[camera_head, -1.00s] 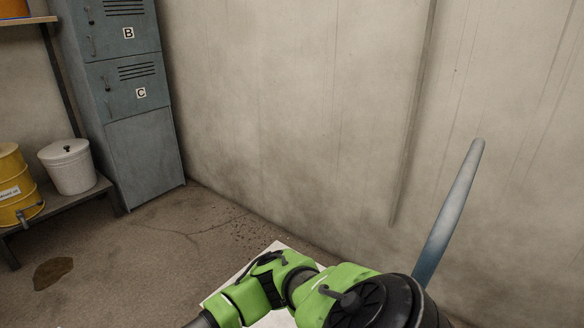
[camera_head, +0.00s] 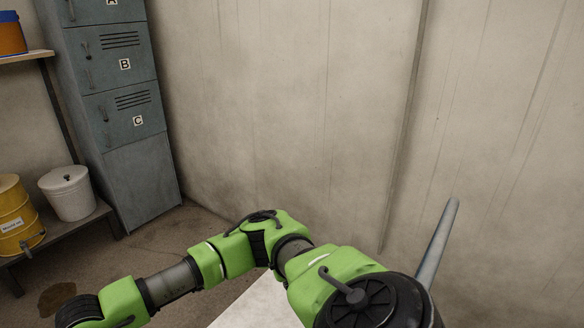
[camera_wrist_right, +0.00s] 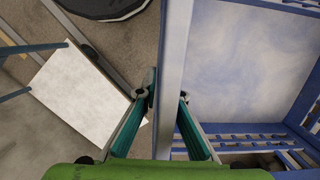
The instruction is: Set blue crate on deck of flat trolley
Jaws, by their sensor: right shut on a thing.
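My right gripper (camera_wrist_right: 168,95) shows in the right wrist view, its two teal fingers on either side of a pale blue-grey wall of the blue crate (camera_wrist_right: 250,136). It is shut on that wall. The crate lies at the right there, with slatted blue sides and a mottled pale floor, and is partly cut off. A flat white panel (camera_wrist_right: 78,95) beside grey rails lies at the left of that view; I cannot tell whether it is the trolley's deck. My left gripper is in neither view.
In the head view, grey lockers (camera_head: 125,90) stand at the left near a bare wall. A yellow drum (camera_head: 14,215) and a white lidded pot (camera_head: 68,193) stand on a low bench. A grey bar (camera_head: 440,240) rises at the right. A dark stain (camera_head: 55,297) marks the floor.

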